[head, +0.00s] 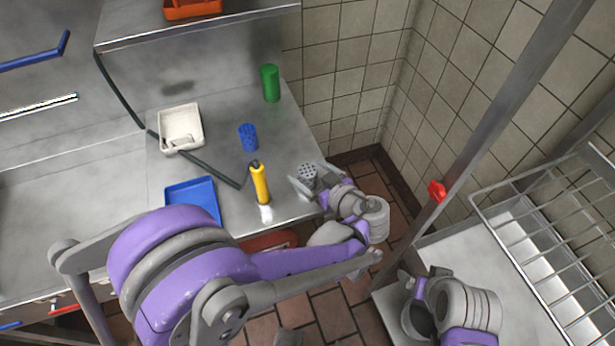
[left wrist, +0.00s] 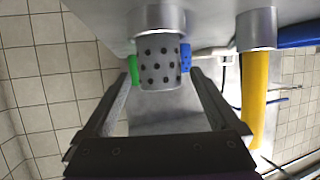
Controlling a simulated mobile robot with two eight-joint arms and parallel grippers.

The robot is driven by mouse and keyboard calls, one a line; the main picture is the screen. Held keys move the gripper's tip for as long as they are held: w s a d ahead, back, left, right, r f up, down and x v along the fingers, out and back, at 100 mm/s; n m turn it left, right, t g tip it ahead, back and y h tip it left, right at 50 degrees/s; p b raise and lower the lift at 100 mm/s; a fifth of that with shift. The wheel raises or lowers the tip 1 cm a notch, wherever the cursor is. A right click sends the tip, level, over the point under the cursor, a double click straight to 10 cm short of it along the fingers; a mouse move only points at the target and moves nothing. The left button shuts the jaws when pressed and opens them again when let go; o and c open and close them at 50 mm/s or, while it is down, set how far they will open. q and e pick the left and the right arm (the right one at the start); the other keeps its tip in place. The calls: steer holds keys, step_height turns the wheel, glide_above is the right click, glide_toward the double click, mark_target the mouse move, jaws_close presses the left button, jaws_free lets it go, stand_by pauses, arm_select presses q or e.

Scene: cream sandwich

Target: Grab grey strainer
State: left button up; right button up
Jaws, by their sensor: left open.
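The grey strainer (head: 308,171) is a small cup with dark holes at the right edge of the steel counter. It shows in the left wrist view (left wrist: 160,62) with a plain, wider grey band at one end. My left gripper (head: 306,181) is open, its two fingers on either side of the strainer. In the left wrist view the fingers (left wrist: 163,80) are apart, with gaps between them and the strainer. My right gripper (head: 413,284) is low at the right, far from the strainer; its jaws are not clear.
A yellow bottle (head: 260,184) stands close left of the strainer. A blue holed cup (head: 248,137), a green cylinder (head: 270,83), a white tray (head: 181,128) and a blue tray (head: 193,200) are on the counter (head: 225,115). A wire rack (head: 520,240) stands at the right.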

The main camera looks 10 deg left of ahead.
mark_target(303, 168)
arm_select(q)
steer(key=x, duration=0.3)
steer(key=shift+w+a+f, duration=0.15)
steer(key=shift+a+f, duration=0.05)
steer(key=shift+f, duration=0.05)
steer(key=c, duration=1.5)
